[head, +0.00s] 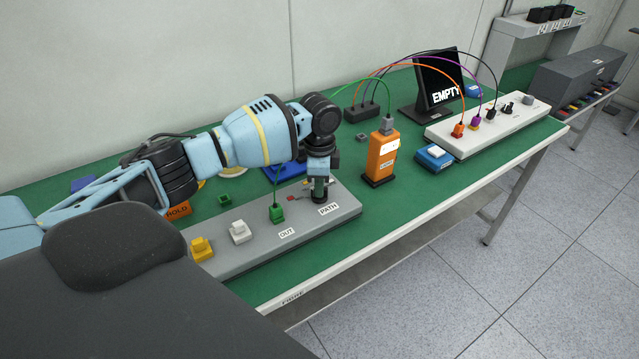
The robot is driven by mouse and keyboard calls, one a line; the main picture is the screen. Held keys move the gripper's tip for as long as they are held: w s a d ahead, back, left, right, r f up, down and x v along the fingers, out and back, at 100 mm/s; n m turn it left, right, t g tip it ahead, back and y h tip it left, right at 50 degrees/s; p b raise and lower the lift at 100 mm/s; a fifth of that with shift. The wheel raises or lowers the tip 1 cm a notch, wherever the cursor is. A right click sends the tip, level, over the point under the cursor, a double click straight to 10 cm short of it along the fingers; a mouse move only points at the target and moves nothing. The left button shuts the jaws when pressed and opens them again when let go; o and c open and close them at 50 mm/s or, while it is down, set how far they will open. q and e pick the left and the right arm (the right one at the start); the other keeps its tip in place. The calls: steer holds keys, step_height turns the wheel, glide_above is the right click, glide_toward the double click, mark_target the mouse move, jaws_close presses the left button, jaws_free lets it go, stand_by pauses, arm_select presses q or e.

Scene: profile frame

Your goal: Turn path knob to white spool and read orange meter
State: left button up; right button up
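My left gripper (319,195) points down at the PATH label end of the grey panel (345,205). Its fingertips are at the panel's top, where they hide the path knob. I cannot tell whether they grip it. A small red mark (291,198) shows beside the fingers. The orange meter (382,158) stands upright on the green bench, right of the gripper. It has a pale face, too small to read. No white spool can be made out clearly; my arm covers part of the bench behind the panel. My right gripper is not in view.
The panel carries yellow (201,248), white (238,232) and green (277,213) plugs. A green cable rises near my gripper. A black screen (438,85) reads EMPTY. A white strip (500,120) with coloured cables stands right. The bench's front edge (400,222) is close.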

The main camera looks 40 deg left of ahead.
arm_select(q)
jaws_close()
steer(key=shift+m, duration=0.3)
steer(key=shift+r+m, duration=0.1)
steer(key=shift+m, duration=0.7)
steer(key=m+p, duration=0.1)
steer(key=m, duration=0.1)
steer(key=shift+m, duration=0.3)
steer(key=m, duration=1.1)
steer(key=shift+m, duration=0.4)
steer(key=m, duration=0.5)
steer(key=shift+m, duration=0.3)
steer(key=o, duration=0.7)
jaws_free()
